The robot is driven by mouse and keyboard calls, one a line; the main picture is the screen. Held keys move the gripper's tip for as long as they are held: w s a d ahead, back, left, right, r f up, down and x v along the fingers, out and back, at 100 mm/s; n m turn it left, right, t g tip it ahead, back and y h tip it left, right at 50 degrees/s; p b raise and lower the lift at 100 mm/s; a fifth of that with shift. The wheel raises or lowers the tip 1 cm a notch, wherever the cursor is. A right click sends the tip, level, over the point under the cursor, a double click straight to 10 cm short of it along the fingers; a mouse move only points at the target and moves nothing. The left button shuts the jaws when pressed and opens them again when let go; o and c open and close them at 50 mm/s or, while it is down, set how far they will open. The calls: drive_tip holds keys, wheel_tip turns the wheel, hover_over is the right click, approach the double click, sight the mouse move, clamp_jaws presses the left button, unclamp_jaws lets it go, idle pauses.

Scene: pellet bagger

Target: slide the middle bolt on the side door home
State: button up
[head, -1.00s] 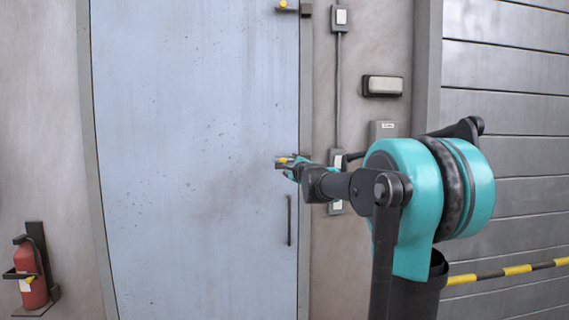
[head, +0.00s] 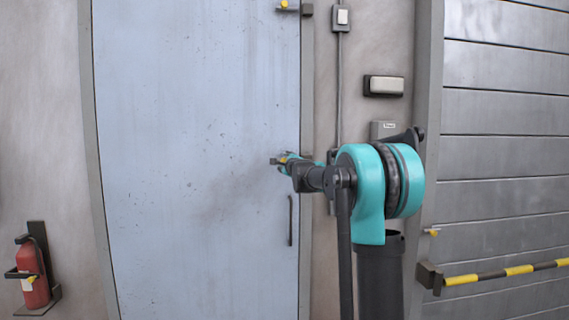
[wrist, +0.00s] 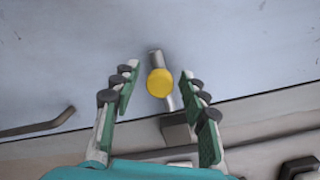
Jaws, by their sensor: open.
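The middle bolt (wrist: 154,58) is a metal rod with a round yellow knob (wrist: 160,82), on the pale blue side door (head: 190,120). A dark keeper block (wrist: 179,132) sits on the frame beside the door's edge. The thin end of the rod points at the block; I cannot tell whether it enters it. My gripper (wrist: 157,76) is open, one finger on each side of the knob, with gaps showing on both sides. In the head view my gripper (head: 286,162) is at the door's right edge and mostly covers the bolt.
A bar handle (head: 290,220) is below the bolt. An upper bolt (head: 283,5) with a yellow knob is above. Switch boxes and conduit (head: 339,90) line the wall to the right. A striped barrier (head: 490,273) is lower right, a fire extinguisher (head: 34,285) lower left.

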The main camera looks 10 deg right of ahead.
drive_tip(key=shift+c, duration=0.5)
clamp_jaws()
drive_tip(key=d, duration=0.5)
drive_tip(key=shift+o, duration=0.5)
unclamp_jaws()
